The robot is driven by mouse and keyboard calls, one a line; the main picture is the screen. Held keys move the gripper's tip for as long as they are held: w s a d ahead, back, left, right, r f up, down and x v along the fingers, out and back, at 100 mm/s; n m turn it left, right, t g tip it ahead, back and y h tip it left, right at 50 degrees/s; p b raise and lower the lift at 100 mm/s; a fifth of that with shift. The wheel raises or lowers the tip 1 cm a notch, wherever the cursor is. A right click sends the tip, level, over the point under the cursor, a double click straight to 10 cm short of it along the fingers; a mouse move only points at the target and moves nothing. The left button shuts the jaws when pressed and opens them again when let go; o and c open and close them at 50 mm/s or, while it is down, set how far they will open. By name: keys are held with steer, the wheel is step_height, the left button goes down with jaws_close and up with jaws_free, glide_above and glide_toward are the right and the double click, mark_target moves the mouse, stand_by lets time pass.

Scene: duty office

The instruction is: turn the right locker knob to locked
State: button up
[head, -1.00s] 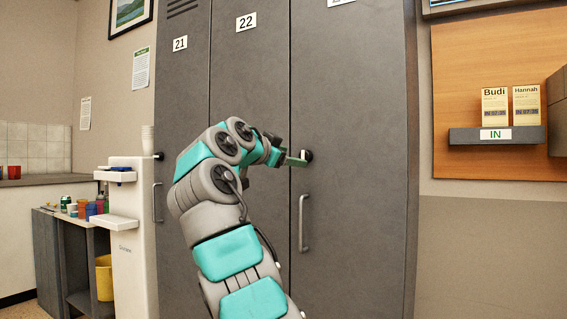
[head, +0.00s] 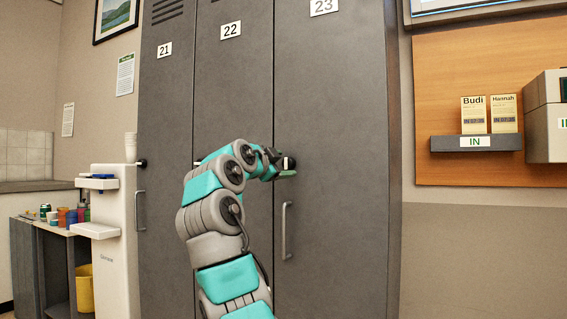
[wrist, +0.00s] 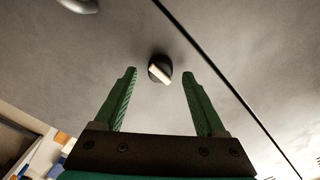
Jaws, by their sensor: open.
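The right locker (head: 335,150), numbered 23, is a shut grey door with a vertical bar handle (head: 287,230). Its knob (head: 290,162) is a dark round knob with a pale bar, just beyond my gripper (head: 283,165) in the head view. In the wrist view the knob (wrist: 160,70) sits between the lines of the two green fingers, a little beyond their tips, and its pale bar is tilted. My gripper (wrist: 160,80) is open and empty, with the knob apart from both fingers. My arm partly covers the knob of locker 22.
Lockers 22 (head: 233,90) and 21 (head: 165,110) stand to the left. A white water dispenser (head: 115,220) and a counter with cups stand further left. At right, a wooden board (head: 440,90) carries a grey IN shelf (head: 475,143) with name cards.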

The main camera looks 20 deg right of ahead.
steer(key=shift+w+d, duration=0.35)
steer(key=shift+d, duration=0.1)
jaws_close()
stand_by(0.4)
